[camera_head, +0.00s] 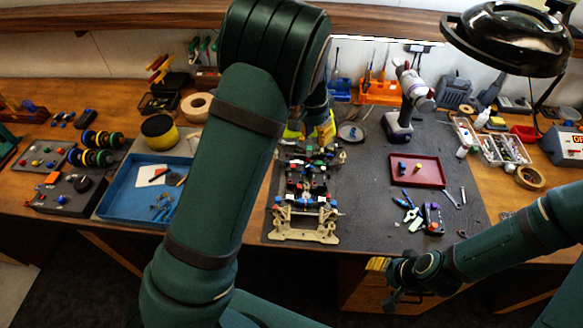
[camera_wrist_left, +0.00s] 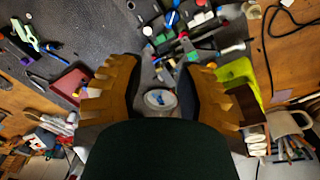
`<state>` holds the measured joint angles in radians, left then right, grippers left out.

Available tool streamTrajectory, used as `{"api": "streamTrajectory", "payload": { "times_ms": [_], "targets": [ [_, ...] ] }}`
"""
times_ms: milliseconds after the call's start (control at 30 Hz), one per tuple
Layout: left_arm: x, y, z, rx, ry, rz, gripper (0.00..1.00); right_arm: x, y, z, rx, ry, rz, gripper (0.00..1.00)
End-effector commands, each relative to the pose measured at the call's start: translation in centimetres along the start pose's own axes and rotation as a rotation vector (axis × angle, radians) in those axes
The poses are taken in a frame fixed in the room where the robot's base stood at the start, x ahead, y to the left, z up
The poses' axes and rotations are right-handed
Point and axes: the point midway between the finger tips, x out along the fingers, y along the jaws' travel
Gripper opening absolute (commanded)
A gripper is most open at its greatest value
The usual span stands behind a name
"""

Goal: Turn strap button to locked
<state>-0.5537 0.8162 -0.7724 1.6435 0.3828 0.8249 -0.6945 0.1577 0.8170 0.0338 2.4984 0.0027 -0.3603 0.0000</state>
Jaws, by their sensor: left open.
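The RC car chassis (camera_head: 304,232), with beige end plates and small red, blue, green and black parts, lies on the dark mat. The strap button cannot be singled out among these small parts. My left gripper (camera_head: 310,130) is over the far end of the chassis, partly hidden by my left arm.
A red tray (camera_head: 415,182), a drill (camera_head: 400,120) and small tools (camera_head: 409,215) lie right of the chassis. A blue tray (camera_head: 118,205) stands at the left. A round dish (camera_head: 350,133) is near the left gripper. A black lamp (camera_head: 505,38) overhangs the back right.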

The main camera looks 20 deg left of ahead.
Motion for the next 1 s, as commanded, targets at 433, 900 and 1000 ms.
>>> {"api": "streamTrajectory", "payload": {
  "times_ms": [433, 900, 1000],
  "targets": [
    [1.6, -0.2, 1.1, 0.113, -0.092, -0.064, 0.36, 0.2, 0.1, 0.0, 0.001, 0.001, 0.001, 0.47],
    [10.2, -0.8, 1.7, 0.11, -0.087, -0.063, 0.36, 0.4, 0.2, 0.0, 0.001, 0.001, 0.001, 0.47],
    [11.2, -0.8, 1.8, 0.111, -0.086, -0.062, 0.36, 0.4, 0.2, 0.0, 0.0, 0.001, 0.001, 0.47]
  ]
}}
